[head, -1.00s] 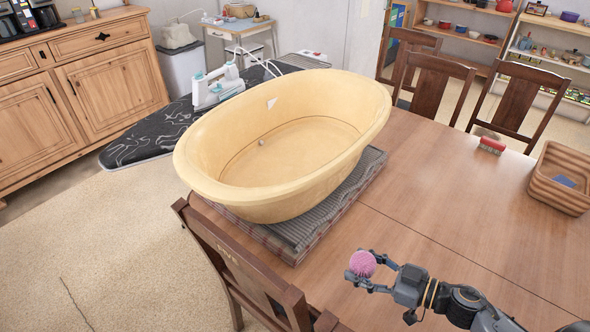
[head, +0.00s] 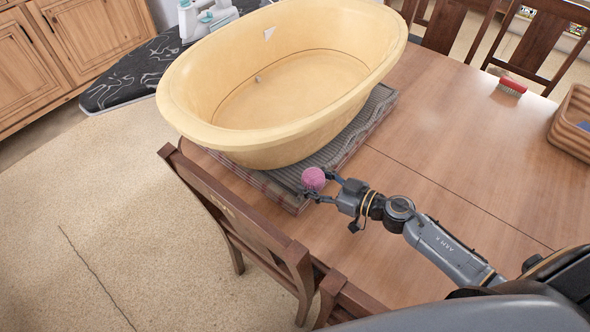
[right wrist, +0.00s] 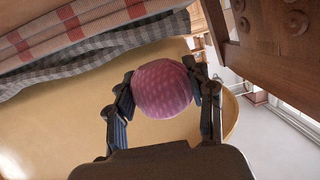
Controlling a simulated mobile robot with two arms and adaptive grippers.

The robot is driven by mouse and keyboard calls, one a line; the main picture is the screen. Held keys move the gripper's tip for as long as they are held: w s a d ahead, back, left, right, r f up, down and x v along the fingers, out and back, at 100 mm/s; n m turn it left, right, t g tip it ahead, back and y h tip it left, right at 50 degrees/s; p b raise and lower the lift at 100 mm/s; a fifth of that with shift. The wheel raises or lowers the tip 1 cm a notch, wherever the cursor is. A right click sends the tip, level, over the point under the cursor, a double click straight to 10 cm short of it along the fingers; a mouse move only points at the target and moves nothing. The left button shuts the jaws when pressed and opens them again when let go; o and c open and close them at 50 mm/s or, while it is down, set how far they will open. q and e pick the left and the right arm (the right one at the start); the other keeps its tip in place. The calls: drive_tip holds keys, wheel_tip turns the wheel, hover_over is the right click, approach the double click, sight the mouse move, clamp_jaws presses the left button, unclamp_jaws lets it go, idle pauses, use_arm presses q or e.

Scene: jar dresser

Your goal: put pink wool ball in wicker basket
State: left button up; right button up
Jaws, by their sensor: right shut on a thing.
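The pink wool ball (head: 314,179) is held between the fingers of my right gripper (head: 322,186), near the front corner of the folded cloths on the table. It also shows in the right wrist view (right wrist: 162,89), with a finger on each side. A wicker basket (head: 572,135) stands at the right edge of the head view, cut off by the frame, with something blue inside. The ball and gripper are well to the left of it. My left gripper is not in view.
A large yellow tub (head: 190,120) sits on folded cloths (head: 350,140) just behind my right gripper. A red brush (head: 512,86) lies on the wooden table (head: 450,150) near the basket. Chairs (head: 245,225) stand at the near and far edges. The table's middle is clear.

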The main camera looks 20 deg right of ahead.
sight(295, 181)
drive_tip(key=shift+w+a+r, duration=0.1)
drive_tip(key=shift+w+a, duration=0.7)
drive_tip(key=shift+w, duration=0.2)
drive_tip(key=x, duration=0.2)
drive_tip(key=shift+w+a+r+p, duration=0.25)
drive_tip(key=shift+w+a+p, duration=0.05)
drive_tip(key=shift+w+p, duration=0.05)
drive_tip(key=shift+w+a+f+b, duration=0.1)
drive_tip(key=shift+f+b, duration=0.35)
drive_tip(key=shift+f, duration=0.55)
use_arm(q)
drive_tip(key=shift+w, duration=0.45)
